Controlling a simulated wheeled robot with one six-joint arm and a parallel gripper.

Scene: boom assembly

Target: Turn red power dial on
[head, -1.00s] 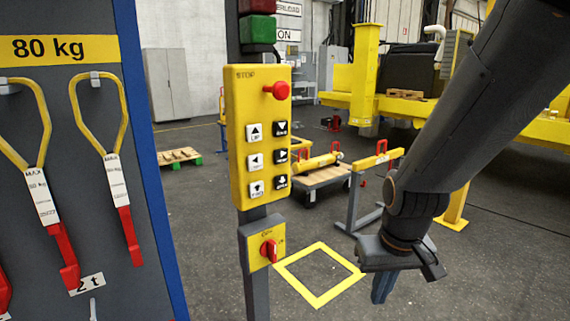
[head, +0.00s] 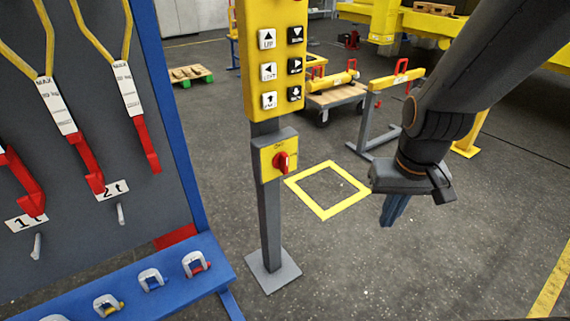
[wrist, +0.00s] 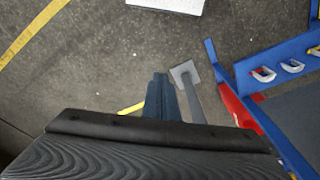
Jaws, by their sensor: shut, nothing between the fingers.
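The red power dial (head: 282,162) is on a small yellow-faced box (head: 268,172) on the grey post, below the yellow button panel (head: 262,98). Its handle looks upright. My gripper (head: 389,222) hangs pointing down to the right of the dial, well apart from it and lower in the picture. Its blue fingers are shut with nothing between them. In the wrist view the fingers (wrist: 160,82) point toward the floor beside the post's foot (wrist: 185,71). The dial cannot be made out in the wrist view.
A blue-framed rack (head: 178,130) with hanging slings stands left of the post, with shackles on its lower ledge (head: 215,270). A yellow floor square (head: 327,212) lies between post and gripper. A trestle (head: 372,120) stands behind. The floor in front right is clear.

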